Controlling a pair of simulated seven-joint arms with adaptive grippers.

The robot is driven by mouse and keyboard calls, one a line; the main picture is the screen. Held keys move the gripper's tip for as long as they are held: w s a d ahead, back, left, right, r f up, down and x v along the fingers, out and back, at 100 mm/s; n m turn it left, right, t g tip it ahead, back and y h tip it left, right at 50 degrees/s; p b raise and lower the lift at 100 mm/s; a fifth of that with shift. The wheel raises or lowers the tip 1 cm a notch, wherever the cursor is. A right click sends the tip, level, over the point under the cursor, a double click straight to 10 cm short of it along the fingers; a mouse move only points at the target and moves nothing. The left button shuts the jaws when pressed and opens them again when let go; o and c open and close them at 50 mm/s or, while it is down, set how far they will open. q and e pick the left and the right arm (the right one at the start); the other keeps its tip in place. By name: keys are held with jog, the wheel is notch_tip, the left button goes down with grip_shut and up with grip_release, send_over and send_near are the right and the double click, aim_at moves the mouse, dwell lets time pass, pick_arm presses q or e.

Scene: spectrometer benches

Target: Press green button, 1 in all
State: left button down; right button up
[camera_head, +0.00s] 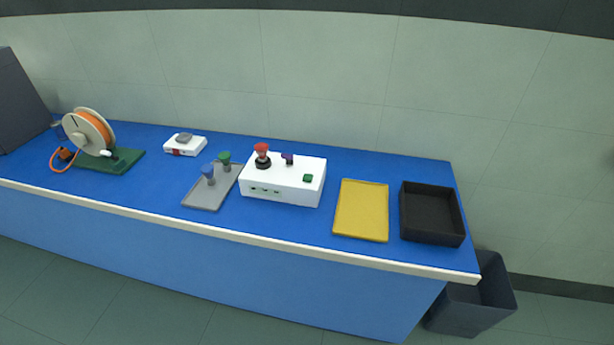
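The green button (308,178) is a small square on the right part of the top of a white box (283,191). A red mushroom-shaped knob (262,149) on a black base and a small purple knob (288,158) are also on the box. Several small green marks show on its front face. Neither of my grippers shows in the head view.
Left of the box, a grey tray (204,198) holds a blue-topped piece (208,171) and a green-topped piece (224,158). A yellow tray (361,222) and a black bin (431,236) stand right. An orange spool (90,131) and a small white device (185,147) stand left.

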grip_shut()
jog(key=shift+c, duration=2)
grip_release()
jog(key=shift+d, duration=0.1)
